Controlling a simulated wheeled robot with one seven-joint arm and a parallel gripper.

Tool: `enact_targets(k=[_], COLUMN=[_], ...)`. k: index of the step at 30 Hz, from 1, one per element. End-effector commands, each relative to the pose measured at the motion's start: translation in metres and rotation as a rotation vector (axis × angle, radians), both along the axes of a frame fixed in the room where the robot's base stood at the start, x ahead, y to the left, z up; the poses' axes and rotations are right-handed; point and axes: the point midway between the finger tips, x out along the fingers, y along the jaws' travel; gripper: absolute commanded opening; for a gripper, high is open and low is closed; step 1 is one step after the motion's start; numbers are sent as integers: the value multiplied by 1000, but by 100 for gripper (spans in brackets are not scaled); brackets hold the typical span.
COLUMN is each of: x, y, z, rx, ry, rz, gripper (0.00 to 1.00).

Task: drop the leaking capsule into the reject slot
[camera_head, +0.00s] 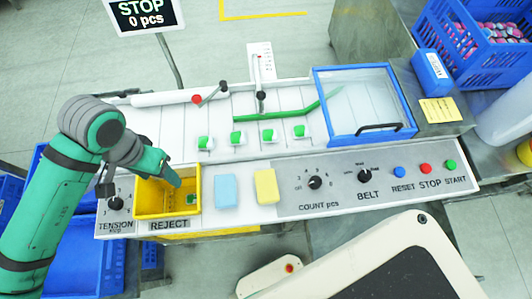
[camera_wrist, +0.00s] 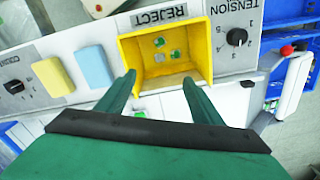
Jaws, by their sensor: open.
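The yellow reject slot (camera_head: 140,197) is an open box above the REJECT label. It also shows in the wrist view (camera_wrist: 205,48). Inside lie a green piece (camera_head: 192,199) and, in the wrist view, small green and grey pieces (camera_wrist: 175,54); I cannot tell whether one is the leaking capsule. My gripper (camera_wrist: 159,80) is open over the box, its two green fingers apart with nothing visible between the tips. In the head view my gripper (camera_head: 174,180) reaches into the box opening. Several green-and-white capsules (camera_head: 236,138) stand in a row on the white belt; none visibly leaks.
A blue pad (camera_head: 227,191) and a yellow pad (camera_head: 266,186) lie right of the slot. Knobs and RESET, STOP and START buttons (camera_head: 425,169) line the panel. A blue-framed clear cover (camera_head: 364,100) stands over the belt's right end. The STOP display reads 0 pcs.

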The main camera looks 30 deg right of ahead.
Motion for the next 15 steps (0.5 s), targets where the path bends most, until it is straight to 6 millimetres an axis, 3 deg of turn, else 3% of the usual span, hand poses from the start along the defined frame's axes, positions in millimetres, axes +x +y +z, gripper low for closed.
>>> enact_targets(k=[5, 15], x=[1, 0], y=[1, 1], z=[17, 79], rx=[2, 2], ry=[-2, -2], rz=[0, 0], gripper=[60, 60])
